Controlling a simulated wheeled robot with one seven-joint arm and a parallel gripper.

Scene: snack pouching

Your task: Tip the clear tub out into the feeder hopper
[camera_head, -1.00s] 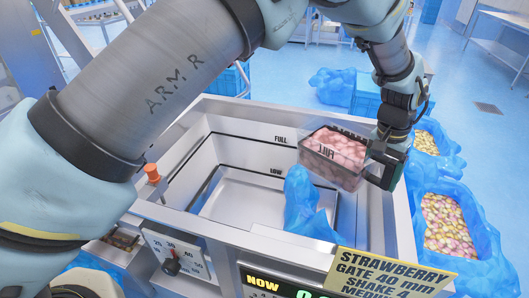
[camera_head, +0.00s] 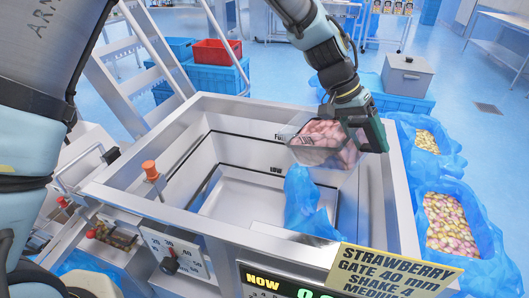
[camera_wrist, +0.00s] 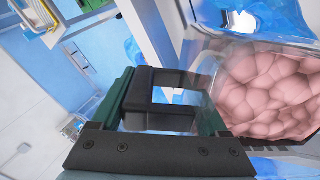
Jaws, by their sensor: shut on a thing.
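The clear tub (camera_head: 308,158) holds a mass of pink sweets (camera_head: 328,134) and hangs tilted over the right side of the feeder hopper (camera_head: 250,152). My gripper (camera_head: 366,136) is shut on the tub's right side. In the wrist view the tub fills the right side, with pink sweets (camera_wrist: 270,95) massed behind its clear wall, beside my gripper's dark jaws (camera_wrist: 180,100). The hopper's visible floor is bare apart from a crumpled blue film (camera_head: 305,205) along its right front side. No sweets are seen falling.
A yellow strawberry sign (camera_head: 390,272) and a lit display (camera_head: 290,288) are at the front. Blue-lined bins of sweets (camera_head: 450,225) stand on the right. A grey box (camera_head: 408,75) and red crate (camera_head: 216,52) are behind.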

